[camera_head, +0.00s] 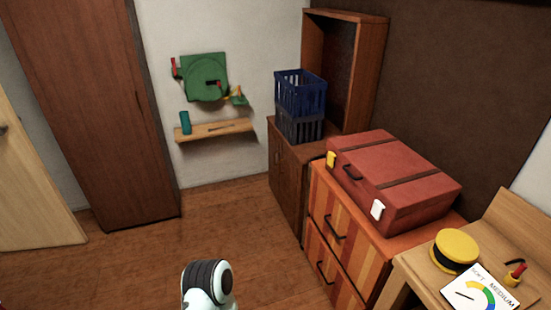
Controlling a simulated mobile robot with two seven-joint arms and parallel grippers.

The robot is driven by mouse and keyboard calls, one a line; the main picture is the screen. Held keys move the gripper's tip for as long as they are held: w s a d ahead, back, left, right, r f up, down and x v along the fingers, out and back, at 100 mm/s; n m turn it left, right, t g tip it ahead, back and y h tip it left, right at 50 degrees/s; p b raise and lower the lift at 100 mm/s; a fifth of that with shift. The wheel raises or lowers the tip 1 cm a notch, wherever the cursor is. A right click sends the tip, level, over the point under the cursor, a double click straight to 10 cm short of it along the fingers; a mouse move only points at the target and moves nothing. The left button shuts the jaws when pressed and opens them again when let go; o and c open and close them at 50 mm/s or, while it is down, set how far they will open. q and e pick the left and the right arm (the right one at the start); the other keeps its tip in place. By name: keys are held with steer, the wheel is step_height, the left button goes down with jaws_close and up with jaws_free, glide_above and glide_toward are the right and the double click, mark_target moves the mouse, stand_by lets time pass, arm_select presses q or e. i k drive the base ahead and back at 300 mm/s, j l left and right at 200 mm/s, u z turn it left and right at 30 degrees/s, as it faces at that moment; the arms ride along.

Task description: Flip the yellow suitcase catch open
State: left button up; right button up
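A red-brown suitcase (397,170) lies flat and closed on top of an orange striped drawer cabinet (330,215) at the right. Its front has a dark handle (352,172) between two catches. The yellow catch (331,159) is at the left end of the front, and a white catch (377,209) is at the right end. Whether either catch is fastened is too small to tell. A white and black link of my own arm shows at the bottom middle, well apart from the suitcase. Neither of my grippers is in view.
Blue and dark crates (300,92) stand on a brown cabinet behind. A wall shelf (215,130) and a tall wardrobe (95,110) are farther left. The wooden floor (130,260) is clear.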

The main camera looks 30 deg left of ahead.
mark_target(332, 156)
steer(key=u, duration=0.55)
steer(key=i+j+z, duration=0.3)
steer(key=i+j, duration=1.75)
steer(key=j, duration=0.1)
